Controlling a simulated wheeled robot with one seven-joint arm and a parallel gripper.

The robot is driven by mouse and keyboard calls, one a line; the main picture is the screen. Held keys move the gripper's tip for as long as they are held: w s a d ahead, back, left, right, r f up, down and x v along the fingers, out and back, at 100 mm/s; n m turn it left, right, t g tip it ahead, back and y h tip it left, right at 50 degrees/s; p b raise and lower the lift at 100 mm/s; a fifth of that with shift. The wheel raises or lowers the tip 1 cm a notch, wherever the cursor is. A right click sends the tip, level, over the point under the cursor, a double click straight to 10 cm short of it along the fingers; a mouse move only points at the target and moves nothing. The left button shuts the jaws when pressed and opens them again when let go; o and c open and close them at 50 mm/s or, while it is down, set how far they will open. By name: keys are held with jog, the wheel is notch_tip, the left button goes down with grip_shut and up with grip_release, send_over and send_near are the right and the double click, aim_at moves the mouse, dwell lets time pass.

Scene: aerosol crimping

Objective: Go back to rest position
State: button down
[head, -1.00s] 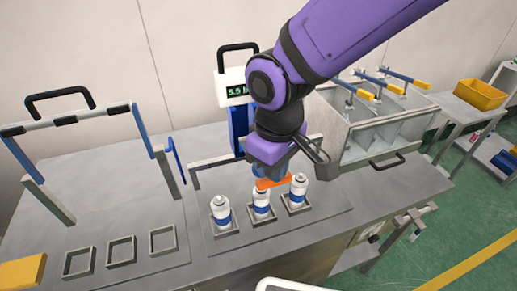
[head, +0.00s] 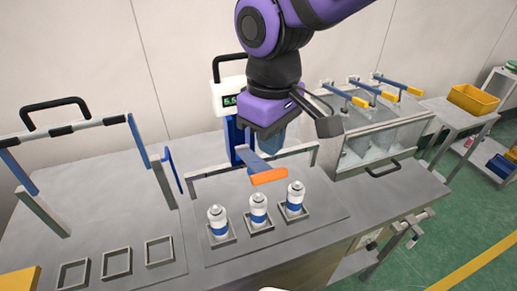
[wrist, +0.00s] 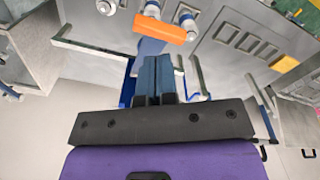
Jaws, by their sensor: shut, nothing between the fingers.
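My gripper (wrist: 158,80) is shut and empty, with its blue fingers together in the wrist view. In the head view my purple arm hangs over the bench, with the gripper above and behind three white cans with blue bands: a left can (head: 218,222), a middle can (head: 259,210) and a right can (head: 295,197). Each can stands upright in a square holder. An orange-ended lever (head: 269,176) sits just behind the cans, near the gripper; it also shows in the wrist view (wrist: 160,30). The gripper's fingertips are partly hidden in the head view.
Three empty square holders (head: 117,262) lie at the left, under a raised frame (head: 72,129). A display stand (head: 230,100) is behind the gripper. A clear-sided box with yellow-tipped levers (head: 385,145) stands at the right. A yellow bin (head: 476,98) sits farther right.

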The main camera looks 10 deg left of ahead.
jog(key=w+d+r+m+t, duration=0.1)
jog(key=w+d+r+m, duration=0.2)
jog(key=d, duration=0.7)
jog(key=w+d+r+m+t, duration=0.1)
jog(key=d+r+m, duration=0.3)
jog(key=d, duration=0.7)
jog(key=s+d+r+m+t, duration=0.1)
jog(key=s+d+m, duration=0.1)
jog(key=s+d, duration=0.2)
jog(key=s+d+r+m+t, duration=0.1)
jog(key=s+d+m+t, duration=0.1)
jog(key=d, duration=0.9)
jog(key=s+m, duration=0.1)
jog(key=s, duration=0.1)
jog(key=shift+s+r, duration=0.3)
jog(key=shift+r, duration=0.1)
